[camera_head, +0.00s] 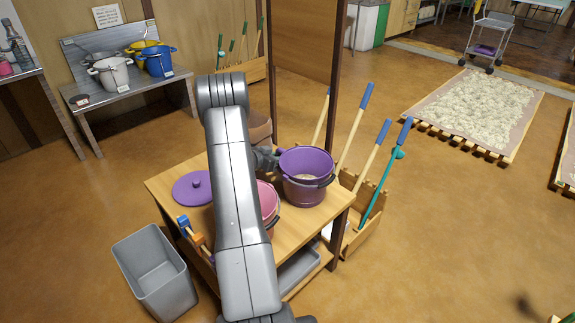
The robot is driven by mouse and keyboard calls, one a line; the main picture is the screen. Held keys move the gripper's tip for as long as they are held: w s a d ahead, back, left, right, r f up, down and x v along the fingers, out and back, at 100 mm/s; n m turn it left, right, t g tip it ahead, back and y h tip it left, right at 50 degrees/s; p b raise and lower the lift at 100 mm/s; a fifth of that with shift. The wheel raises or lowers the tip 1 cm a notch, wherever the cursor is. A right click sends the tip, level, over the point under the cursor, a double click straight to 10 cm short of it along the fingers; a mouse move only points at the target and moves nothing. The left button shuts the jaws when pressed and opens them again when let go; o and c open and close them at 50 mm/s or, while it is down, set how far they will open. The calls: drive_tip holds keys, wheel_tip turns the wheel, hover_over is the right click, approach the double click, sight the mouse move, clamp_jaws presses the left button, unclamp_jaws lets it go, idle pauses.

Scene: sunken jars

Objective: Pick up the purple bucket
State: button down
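The purple bucket (306,190) stands upright on a small wooden table (330,210), near its right back part. It has a dark handle and something pale inside. My gripper (268,158) is at the bucket's left rim, mostly hidden behind my arm. Its fingers are too small and covered to tell whether they are open or touching the rim. A round purple lid (192,188) lies on the left of the same table.
A pink bucket (268,203) stands left of the purple one, partly behind my arm. Long-handled tools (374,170) rise in a wooden rack to the right. A wooden post (335,75) stands behind. A grey bin (153,272) is on the floor at left.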

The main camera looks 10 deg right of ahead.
wheel_tip(320, 180, up, 18)
drive_tip(key=p, duration=0.5)
idle(0.3)
